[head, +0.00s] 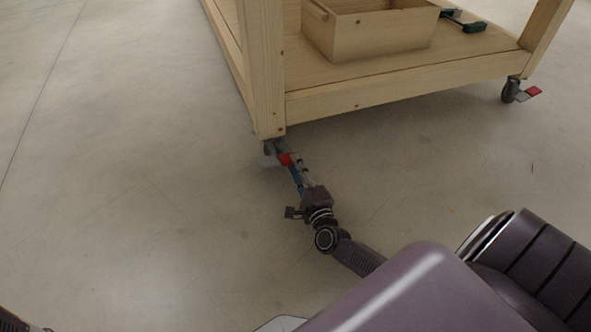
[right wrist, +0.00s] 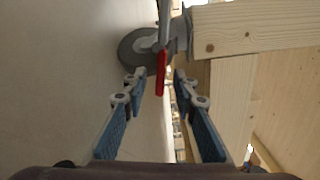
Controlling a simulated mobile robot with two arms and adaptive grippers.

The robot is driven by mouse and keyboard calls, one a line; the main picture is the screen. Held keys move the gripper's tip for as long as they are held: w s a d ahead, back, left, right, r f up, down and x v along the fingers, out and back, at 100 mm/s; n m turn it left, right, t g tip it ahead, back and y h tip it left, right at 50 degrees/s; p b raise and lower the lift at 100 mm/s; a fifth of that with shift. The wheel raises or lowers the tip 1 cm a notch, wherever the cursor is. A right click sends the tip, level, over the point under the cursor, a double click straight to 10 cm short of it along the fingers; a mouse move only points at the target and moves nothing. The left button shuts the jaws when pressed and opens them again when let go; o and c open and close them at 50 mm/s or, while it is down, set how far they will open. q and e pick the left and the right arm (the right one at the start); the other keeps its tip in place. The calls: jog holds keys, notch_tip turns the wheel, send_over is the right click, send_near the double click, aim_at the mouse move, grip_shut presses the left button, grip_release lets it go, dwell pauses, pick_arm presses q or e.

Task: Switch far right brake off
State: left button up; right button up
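A wheel caster with a red brake lever (head: 285,159) sits under the near corner post of the wooden workbench (head: 390,92). My right gripper (head: 295,166) reaches up to this caster. In the right wrist view the gripper (right wrist: 159,80) is open, its two blue-padded fingers apart. The red brake lever (right wrist: 161,72) shows edge-on between the fingertips, with the grey wheel (right wrist: 138,50) behind it. I cannot tell whether either finger touches the lever. Only a dark piece of my left arm shows at the bottom left corner of the head view; its gripper is out of view.
Another caster (head: 508,91) with a red pedal (head: 533,91) stands under the bench's right corner. A wooden box (head: 375,36) and a dark green tool (head: 465,22) lie on the lower shelf. The floor (head: 110,180) left of the bench is clear.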

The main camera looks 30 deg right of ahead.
grip_shut()
notch_tip(320, 180, up, 2)
jog(key=n+p, duration=0.3)
jog(key=p, duration=0.2)
jog(key=shift+a+n, duration=0.1)
jog(key=shift+n, duration=0.3)
jog(key=shift+a+n+p, duration=0.1)
jog(key=shift+n+p, duration=0.3)
jog(key=shift+n, duration=0.3)
jog(key=shift+f, duration=0.1)
grip_release()
